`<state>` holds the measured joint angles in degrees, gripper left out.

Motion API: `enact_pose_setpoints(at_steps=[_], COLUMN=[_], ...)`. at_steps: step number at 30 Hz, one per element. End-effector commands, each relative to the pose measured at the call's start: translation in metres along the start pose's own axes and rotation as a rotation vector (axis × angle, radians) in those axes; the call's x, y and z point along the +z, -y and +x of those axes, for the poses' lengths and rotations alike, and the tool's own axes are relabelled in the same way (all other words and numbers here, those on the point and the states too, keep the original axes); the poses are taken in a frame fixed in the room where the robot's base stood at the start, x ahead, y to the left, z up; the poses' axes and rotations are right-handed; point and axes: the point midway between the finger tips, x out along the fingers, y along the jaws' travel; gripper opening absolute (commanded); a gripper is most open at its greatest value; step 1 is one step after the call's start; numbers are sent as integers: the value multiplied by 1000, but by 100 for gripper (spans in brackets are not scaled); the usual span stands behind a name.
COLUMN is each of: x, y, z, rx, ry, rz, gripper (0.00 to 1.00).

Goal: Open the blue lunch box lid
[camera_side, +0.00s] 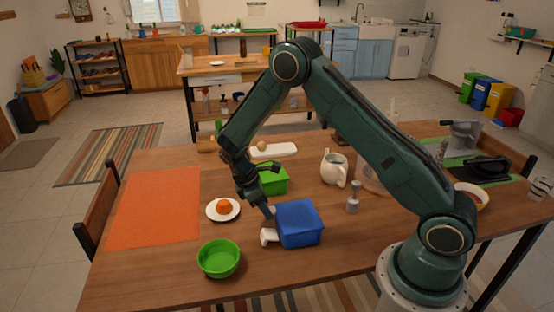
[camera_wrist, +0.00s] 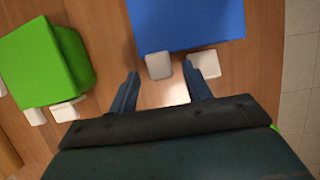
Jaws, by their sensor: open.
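The blue lunch box (camera_side: 299,222) stands on the wooden table with its lid down. A white clip (camera_side: 269,236) sticks out from its left side. In the wrist view the blue lid (camera_wrist: 190,20) is at the top, with a left white clip (camera_wrist: 158,66) and a right white clip (camera_wrist: 207,63) along its near edge. My gripper (camera_wrist: 160,90) is open and empty, its fingers pointing toward the clipped edge. The right fingertip is near the gap between the clips; the left one is left of the left clip. Whether either touches cannot be told. In the side view my gripper (camera_side: 265,211) is beside the box's left side.
A green box (camera_side: 272,179) stands behind the blue one and shows at left in the wrist view (camera_wrist: 42,65). A plate (camera_side: 223,210) with orange food, a green bowl (camera_side: 219,258), a white jug (camera_side: 334,169) and a grey dispenser (camera_side: 352,199) stand around. An orange mat (camera_side: 160,205) lies left.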

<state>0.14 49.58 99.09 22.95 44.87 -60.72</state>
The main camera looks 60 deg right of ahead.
Motion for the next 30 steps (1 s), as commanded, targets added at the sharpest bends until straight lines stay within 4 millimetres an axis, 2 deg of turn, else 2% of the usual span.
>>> enact_pose_setpoints(at_steps=[6, 13, 14, 30], x=[0, 0, 0, 7], y=[0, 0, 0, 0], z=[0, 0, 0, -9], rx=[-1, -1, -1, 0], ry=[0, 1, 1, -66], rz=[0, -1, -1, 0], gripper=[47, 2, 0, 0])
